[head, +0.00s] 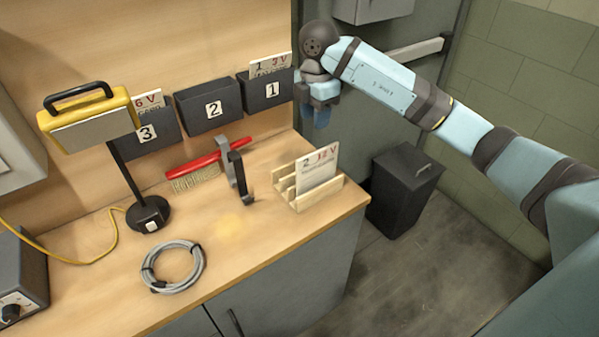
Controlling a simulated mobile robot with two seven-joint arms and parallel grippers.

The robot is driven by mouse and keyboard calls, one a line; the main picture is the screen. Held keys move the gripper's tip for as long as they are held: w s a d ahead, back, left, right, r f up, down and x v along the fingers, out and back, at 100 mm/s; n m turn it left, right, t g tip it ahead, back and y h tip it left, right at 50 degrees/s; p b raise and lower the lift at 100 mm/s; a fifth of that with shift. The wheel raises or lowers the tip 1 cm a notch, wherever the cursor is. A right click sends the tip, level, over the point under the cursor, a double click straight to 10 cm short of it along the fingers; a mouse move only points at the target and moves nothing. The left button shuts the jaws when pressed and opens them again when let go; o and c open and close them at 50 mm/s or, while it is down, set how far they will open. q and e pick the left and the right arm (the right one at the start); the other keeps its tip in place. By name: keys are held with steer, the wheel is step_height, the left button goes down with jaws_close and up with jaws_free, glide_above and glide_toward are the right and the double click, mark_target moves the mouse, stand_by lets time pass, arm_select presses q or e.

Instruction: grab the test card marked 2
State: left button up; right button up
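The test card marked 2 (317,170) is white with red and dark print. It stands slightly tilted in a slotted wooden rack (323,195) near the right end of the bench; its lower edge is hidden in the rack. My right gripper (319,118) points down above and behind the rack, beyond the bench's right end, and apart from the card. Its blue fingers are small and seen edge-on, so I cannot tell whether they are open or shut. I see nothing held in it. My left gripper is out of view.
Wall bins numbered 3 (152,137), 2 (209,106) and 1 (268,91) hang behind; bins 3 and 1 hold cards. A yellow lamp (90,120), red brush (197,165), dark clamp-like object (238,172) and cable coil (173,267) occupy the bench (262,250). Its front middle is clear.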

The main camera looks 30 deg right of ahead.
mark_target(318, 151)
step_height(318, 151, down, 8)
steer(key=shift+d+f+p, duration=0.1)
steer(key=shift+f+p, duration=0.05)
steer(key=shift+p, duration=0.2)
steer(key=f, duration=0.4)
steer(key=shift+s+d+f+p, duration=0.1)
steer(key=shift+s+d+p, duration=0.2)
steer(key=shift+d+p, duration=0.1)
steer(key=shift+f, duration=0.5)
jaws_close()
